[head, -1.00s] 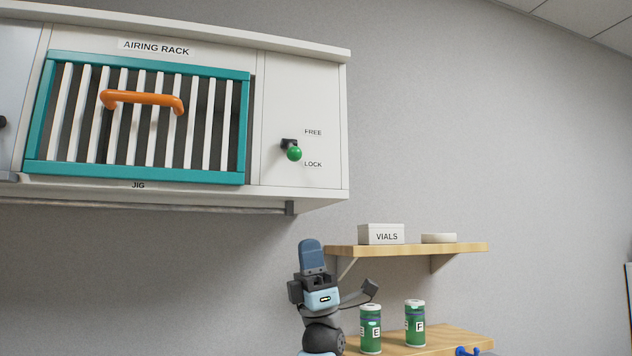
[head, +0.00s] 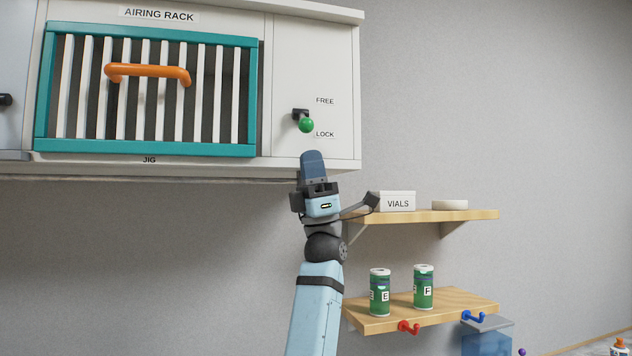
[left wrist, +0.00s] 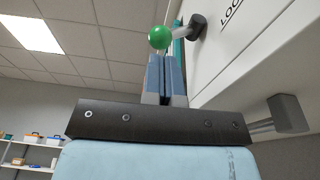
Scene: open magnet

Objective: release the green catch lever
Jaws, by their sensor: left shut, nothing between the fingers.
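The green catch lever (head: 306,125) is a short arm with a green ball knob on the right panel of the white cabinet. Its knob hangs a little above the LOCK label and below the FREE label. My left gripper (head: 312,154) is shut and empty, pointing up, just below the knob in the head view. In the left wrist view the shut fingers (left wrist: 165,60) point at the green knob (left wrist: 160,37), which shows just beyond their tips. I cannot tell whether they touch. My right gripper is not in view.
A teal-framed slatted rack (head: 150,148) with an orange handle (head: 147,71) is left of the lever. The cabinet's bottom edge and a rail (left wrist: 288,113) are close to my gripper. Right of my arm, an upper shelf (head: 470,215) holds a VIALS box; a lower shelf (head: 350,322) holds green canisters.

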